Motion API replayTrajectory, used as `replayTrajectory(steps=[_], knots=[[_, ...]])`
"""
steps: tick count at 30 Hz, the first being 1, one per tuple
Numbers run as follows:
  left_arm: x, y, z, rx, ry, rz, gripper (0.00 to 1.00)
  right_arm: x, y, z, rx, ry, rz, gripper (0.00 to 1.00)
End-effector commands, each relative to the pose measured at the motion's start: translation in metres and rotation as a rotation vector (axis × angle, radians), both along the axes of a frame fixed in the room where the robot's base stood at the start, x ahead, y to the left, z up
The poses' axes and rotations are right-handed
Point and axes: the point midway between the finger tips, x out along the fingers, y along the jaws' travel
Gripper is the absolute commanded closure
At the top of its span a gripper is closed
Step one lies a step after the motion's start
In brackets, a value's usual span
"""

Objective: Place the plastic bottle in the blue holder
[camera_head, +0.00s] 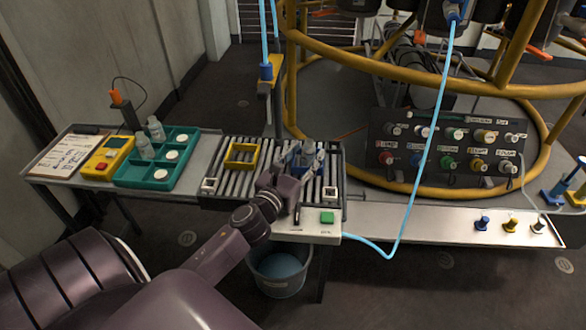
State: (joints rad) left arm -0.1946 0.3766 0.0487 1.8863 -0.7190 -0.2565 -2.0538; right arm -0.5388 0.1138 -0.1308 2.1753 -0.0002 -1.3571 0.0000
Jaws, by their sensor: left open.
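A blue holder (293,161) stands on the slatted rack, right of its middle. A translucent plastic bottle (308,152) is at the holder; my gripper partly hides both, so I cannot tell whether it is seated inside. My left gripper (300,173) is open, close in front of the bottle and holder. More pale bottles stand at the green tray: one bottle (145,147) in it and another bottle (156,129) behind. My right gripper is not in view.
The slatted rack (222,178) also carries a yellow square frame (240,156) and small white square frames. The green tray (128,177) holds white discs. A green button (327,217) sits at the front edge. A light-blue hose (423,130) hangs right of the rack.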

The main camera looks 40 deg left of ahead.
Motion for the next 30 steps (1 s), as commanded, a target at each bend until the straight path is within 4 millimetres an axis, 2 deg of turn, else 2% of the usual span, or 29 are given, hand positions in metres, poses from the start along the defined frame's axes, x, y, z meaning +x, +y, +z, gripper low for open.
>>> replayTrajectory(steps=[3, 9, 15, 21, 30], knots=[[-0.027, -0.004, -0.001, -0.002, 0.003, 0.0, 0.56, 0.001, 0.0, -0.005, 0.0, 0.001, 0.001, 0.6], [-0.067, -0.01, -0.001, -0.001, 0.002, 0.002, 0.56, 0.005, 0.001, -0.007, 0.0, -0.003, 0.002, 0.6], [-0.092, -0.014, 0.0, -0.002, 0.001, 0.002, 0.56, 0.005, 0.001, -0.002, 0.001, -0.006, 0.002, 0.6], [-0.099, -0.015, 0.001, 0.0, -0.001, 0.001, 0.56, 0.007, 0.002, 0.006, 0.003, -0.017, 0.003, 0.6], [-0.099, -0.015, 0.001, 0.0, -0.001, 0.001, 0.56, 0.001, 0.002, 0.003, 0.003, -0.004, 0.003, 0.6]])
